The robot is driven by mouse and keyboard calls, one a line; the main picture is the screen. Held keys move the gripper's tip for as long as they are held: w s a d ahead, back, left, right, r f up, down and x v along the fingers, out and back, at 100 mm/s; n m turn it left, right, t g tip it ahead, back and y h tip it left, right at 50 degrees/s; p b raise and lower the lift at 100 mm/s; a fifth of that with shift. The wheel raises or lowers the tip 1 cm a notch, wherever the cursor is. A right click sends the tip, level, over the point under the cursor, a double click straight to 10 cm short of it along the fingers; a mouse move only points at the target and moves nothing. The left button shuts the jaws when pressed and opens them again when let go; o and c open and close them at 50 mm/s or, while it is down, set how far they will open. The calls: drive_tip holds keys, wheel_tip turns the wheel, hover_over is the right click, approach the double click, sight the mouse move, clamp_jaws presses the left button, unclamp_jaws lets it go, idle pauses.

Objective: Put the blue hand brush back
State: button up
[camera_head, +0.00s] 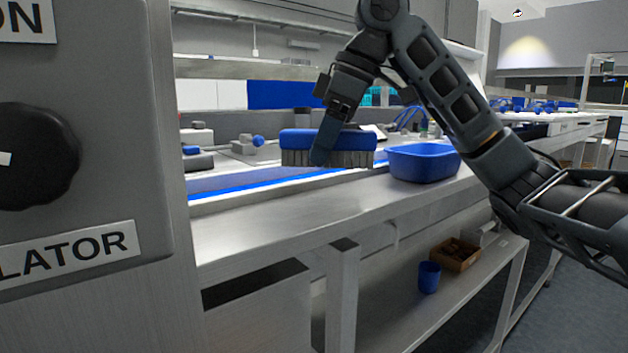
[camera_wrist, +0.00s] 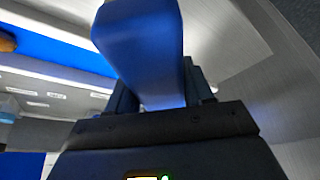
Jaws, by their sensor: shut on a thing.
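The blue hand brush (camera_head: 350,139) has a blue back on top and grey bristles hanging down. My gripper (camera_head: 322,150) is shut on the brush and holds it level in front of the steel bench in the head view. The bristles look clear of the bench, though the exact gap is hard to tell. In the wrist view the blue brush (camera_wrist: 142,45) fills the space between the fingers (camera_wrist: 160,100); its bristles are hidden there.
A blue tub (camera_head: 423,163) stands on the steel bench (camera_head: 300,215), right of the brush. A blue-edged belt runs behind. On the lower shelf are a blue cup (camera_head: 429,277) and a brown box (camera_head: 455,254). A grey control panel (camera_head: 90,150) blocks the left.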

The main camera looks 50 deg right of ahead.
sight(347, 132)
drive_tip(key=shift+a+f, duration=0.4)
drive_tip(key=shift+a, duration=0.25)
drive_tip(key=shift+a+f, duration=0.4)
drive_tip(key=shift+a, duration=0.2)
drive_tip(key=shift+f, duration=1.95)
drive_tip(key=shift+f, duration=0.1)
drive_tip(key=o, duration=0.9)
drive_tip(key=shift+o, duration=0.2)
drive_tip(key=v, duration=1.2)
drive_tip(key=shift+s, duration=0.1)
